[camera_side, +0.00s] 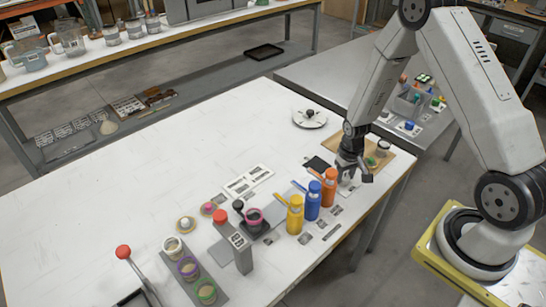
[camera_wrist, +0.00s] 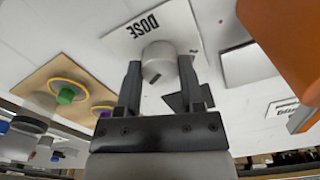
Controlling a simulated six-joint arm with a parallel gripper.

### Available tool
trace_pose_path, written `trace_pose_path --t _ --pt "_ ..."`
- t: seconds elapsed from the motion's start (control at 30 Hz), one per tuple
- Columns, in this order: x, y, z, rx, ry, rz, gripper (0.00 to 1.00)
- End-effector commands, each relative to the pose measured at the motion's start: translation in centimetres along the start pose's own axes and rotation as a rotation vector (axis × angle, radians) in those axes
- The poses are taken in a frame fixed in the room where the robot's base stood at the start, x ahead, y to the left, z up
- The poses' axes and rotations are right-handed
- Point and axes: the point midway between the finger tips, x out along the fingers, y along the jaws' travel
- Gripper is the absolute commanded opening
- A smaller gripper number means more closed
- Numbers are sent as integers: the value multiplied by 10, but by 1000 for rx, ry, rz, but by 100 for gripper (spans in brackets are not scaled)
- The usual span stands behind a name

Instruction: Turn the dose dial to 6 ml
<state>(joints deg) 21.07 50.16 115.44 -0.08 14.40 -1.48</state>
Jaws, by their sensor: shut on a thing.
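The dose dial (camera_wrist: 158,58) is a pale grey round knob with a dark mark on its near side, seen in the wrist view. It stands by a white plate (camera_wrist: 112,38) lettered DOSE. My gripper (camera_wrist: 160,66) has one dark finger on each side of the dial and is shut on it. In the side view my gripper (camera_side: 352,172) points down at the table beside the orange bottle (camera_side: 329,188), and mostly hides the dial. I cannot read the dial's setting or any ml numbers.
Orange, blue (camera_side: 313,201) and yellow (camera_side: 295,216) bottles stand in a row left of my gripper. A tan board (camera_side: 385,164) with small pots lies just behind it. A round white plate (camera_side: 310,118) stands further back.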

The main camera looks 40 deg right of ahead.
Motion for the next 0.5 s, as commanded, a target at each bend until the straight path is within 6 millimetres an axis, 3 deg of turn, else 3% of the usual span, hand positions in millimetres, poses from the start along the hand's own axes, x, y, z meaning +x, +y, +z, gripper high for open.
trace_pose_path --t 0.2,0.23,0.33,0.5 --pt "0 0 0 6 0 -1 0" --pt "0 0 0 6 0 -1 52" --pt "0 0 0 5 0 -1 84" --pt "0 0 0 4 0 0 84"
